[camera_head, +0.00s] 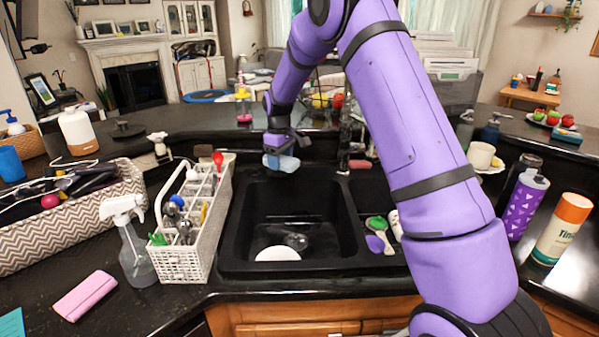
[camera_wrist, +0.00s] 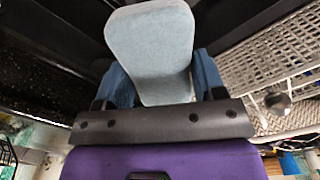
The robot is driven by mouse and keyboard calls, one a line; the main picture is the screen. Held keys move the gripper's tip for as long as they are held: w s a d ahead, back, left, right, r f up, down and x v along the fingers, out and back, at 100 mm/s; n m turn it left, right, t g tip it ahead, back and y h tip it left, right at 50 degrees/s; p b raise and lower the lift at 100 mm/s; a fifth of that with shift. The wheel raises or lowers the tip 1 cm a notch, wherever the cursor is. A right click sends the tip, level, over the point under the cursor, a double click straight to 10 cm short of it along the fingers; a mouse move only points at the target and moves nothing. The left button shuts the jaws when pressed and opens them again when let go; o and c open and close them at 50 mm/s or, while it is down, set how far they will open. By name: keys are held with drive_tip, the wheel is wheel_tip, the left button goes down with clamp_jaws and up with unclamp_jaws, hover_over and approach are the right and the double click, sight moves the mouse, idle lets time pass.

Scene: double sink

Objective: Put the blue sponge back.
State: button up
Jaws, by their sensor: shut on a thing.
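The blue sponge (camera_wrist: 152,50) is light blue and sits between the two fingers of my gripper (camera_wrist: 160,88) in the wrist view. My gripper is shut on it. In the head view the sponge (camera_head: 281,162) hangs from my gripper (camera_head: 280,150) at the back left of the black sink (camera_head: 300,215), by its rear rim. I cannot tell whether the sponge touches the rim. Parts of the sponge are hidden by the fingers.
A white utensil basket (camera_head: 185,262) stands left of the sink; its mesh (camera_wrist: 275,55) shows in the wrist view. A white dish (camera_head: 278,254) lies in the sink. A spray bottle (camera_head: 133,250) and pink sponge (camera_head: 85,295) are at left. A green brush (camera_head: 377,226) lies right.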

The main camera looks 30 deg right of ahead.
drive_tip(key=w+d+f+n, duration=0.2)
drive_tip(key=w+d+n, duration=0.5)
drive_tip(key=w+d, duration=0.15)
drive_tip(key=n, duration=0.9)
hover_over(312, 173)
wheel_tip(312, 173, down, 3)
wheel_tip(312, 173, down, 9)
drive_tip(key=shift+d+f, duration=0.1)
drive_tip(key=shift+d, duration=0.05)
drive_tip(key=shift+f, duration=0.2)
drive_tip(key=o, duration=0.8)
drive_tip(key=shift+o, duration=0.2)
